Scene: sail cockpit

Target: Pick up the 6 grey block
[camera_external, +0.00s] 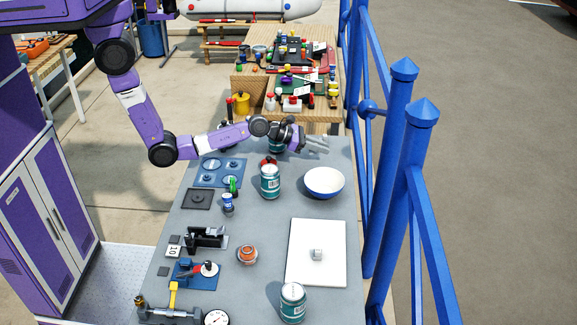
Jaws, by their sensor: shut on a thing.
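My gripper (318,145) is stretched out over the far end of the grey table, behind and above the white and blue bowl. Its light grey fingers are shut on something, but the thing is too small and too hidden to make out. No block with a readable 6 shows. A small grey block (318,254) sits on the white board (300,275), well apart from my gripper. A block marked 10 (172,251) lies near the left edge, with a small dark grey block (163,271) in front of it.
The bowl (324,184) stands at the right. Teal cans stand near the middle (270,183), at the front (292,304) and under my wrist (276,146). An orange pot (247,255) and several tools fill the left and front. A blue railing (392,170) runs along the right side.

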